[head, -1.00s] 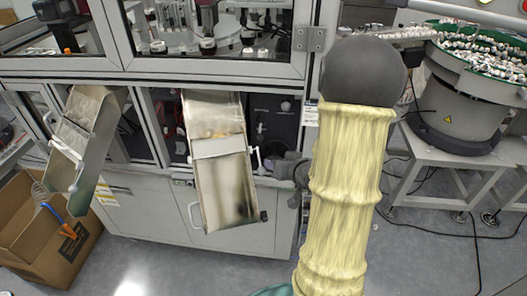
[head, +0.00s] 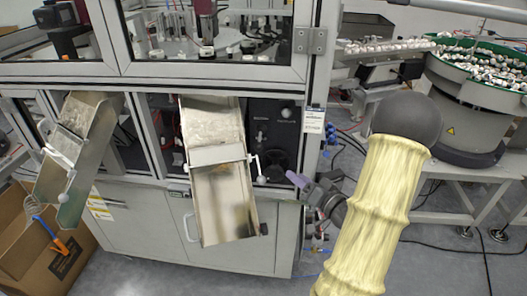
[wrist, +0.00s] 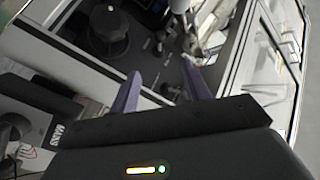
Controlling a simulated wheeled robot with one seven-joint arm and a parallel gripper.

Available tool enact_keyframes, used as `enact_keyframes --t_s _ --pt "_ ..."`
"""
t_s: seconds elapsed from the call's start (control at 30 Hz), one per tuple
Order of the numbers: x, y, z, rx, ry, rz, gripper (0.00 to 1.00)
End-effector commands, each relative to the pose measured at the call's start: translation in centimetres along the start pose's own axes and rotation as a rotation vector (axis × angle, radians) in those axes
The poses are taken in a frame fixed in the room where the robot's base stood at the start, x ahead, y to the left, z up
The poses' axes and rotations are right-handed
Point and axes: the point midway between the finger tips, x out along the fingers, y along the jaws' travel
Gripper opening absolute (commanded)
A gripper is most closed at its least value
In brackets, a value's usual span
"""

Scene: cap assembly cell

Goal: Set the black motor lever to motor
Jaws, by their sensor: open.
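The black control panel (head: 272,140) sits in the cabinet opening, to the right of the central metal chute. It carries a small light knob (head: 286,113) and a round black dial (head: 276,164). In the wrist view a large black knob (wrist: 108,27) stands out from the panel, with smaller controls beside it. I cannot tell for sure which control is the motor lever, nor its setting. My gripper (head: 297,183) is just right of and in front of the panel. In the wrist view its purple fingers (wrist: 160,68) are apart and empty, short of the panel.
The metal chute (head: 224,205) juts out left of the panel, with a white-ended handle beside it. A cabinet post (head: 314,115) stands to the right. Another chute (head: 85,150) and a cardboard box (head: 50,265) are at left. A bowl feeder (head: 470,100) stands at right.

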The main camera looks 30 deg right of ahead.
Motion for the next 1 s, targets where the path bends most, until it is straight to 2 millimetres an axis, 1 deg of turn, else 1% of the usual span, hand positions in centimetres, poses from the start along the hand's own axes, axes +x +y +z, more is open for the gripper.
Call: enact_keyframes --t_s 0.17,0.8,0.9,1.0 --pt "2.5 -0.1 0.1 -0.001 -0.003 -0.004 0.47" --pt "13.8 -0.1 0.1 -0.001 -0.002 -0.002 0.47" --pt "15.3 -0.1 0.0 -0.001 -0.001 -0.001 0.47" --pt "16.2 -0.1 0.1 0.0 -0.001 -0.001 0.47"
